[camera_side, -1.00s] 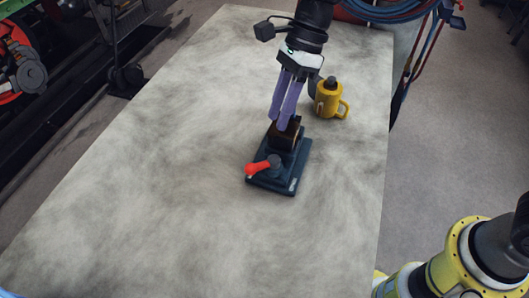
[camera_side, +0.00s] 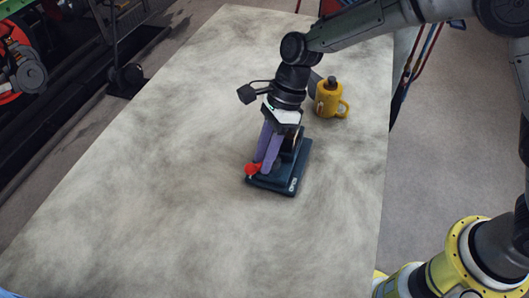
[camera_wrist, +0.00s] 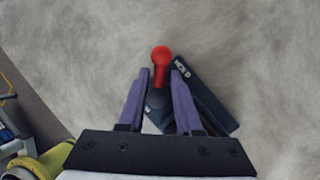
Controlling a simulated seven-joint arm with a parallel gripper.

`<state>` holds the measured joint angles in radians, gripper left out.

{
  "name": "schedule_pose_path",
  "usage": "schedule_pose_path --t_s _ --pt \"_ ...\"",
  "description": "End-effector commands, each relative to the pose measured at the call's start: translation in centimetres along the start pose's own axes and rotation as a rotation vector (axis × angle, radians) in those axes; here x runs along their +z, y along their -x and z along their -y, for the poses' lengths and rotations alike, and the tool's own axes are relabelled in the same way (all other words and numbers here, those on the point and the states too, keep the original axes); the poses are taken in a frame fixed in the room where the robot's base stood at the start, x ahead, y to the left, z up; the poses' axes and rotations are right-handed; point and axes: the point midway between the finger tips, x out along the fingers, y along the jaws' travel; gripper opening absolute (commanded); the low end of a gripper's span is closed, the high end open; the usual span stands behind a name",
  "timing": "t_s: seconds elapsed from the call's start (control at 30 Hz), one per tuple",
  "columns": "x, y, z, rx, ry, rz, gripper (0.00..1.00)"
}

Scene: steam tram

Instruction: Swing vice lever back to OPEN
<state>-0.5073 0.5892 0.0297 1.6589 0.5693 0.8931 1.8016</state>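The vice (camera_side: 290,170) is a dark blue block on a flat base on the pale table. Its lever has a red knob (camera_side: 252,169) at the near left corner of the base; the knob also shows in the wrist view (camera_wrist: 161,57). My gripper (camera_side: 262,166) is low over the lever end of the vice. In the wrist view the two purple fingers (camera_wrist: 160,78) stand apart, one on each side of the red lever, with a visible gap. The label "HOLD" shows on the base to the right of the lever. My fingers hide part of the lever and jaws.
A yellow oil can (camera_side: 329,100) with a handle stands behind the vice to the right. The table (camera_side: 130,190) is clear to the left and in front. Cables hang beyond its far right edge.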

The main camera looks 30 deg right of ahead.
Motion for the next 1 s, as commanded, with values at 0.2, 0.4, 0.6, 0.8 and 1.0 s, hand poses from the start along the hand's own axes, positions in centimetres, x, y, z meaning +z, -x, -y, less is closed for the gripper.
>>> schedule_pose_path --t_s 0.2,0.4,0.6,0.8,1.0 --pt "0.01 0.04 0.01 0.0 0.0 0.0 0.0" --pt "0.01 0.07 0.01 0.0 0.0 0.0 0.0" --pt "0.03 0.08 0.0 0.007 0.02 -0.004 0.0" --pt "0.09 0.05 -0.15 0.039 0.097 -0.02 0.0" --pt "0.14 0.01 -0.43 0.096 0.239 -0.05 0.0"
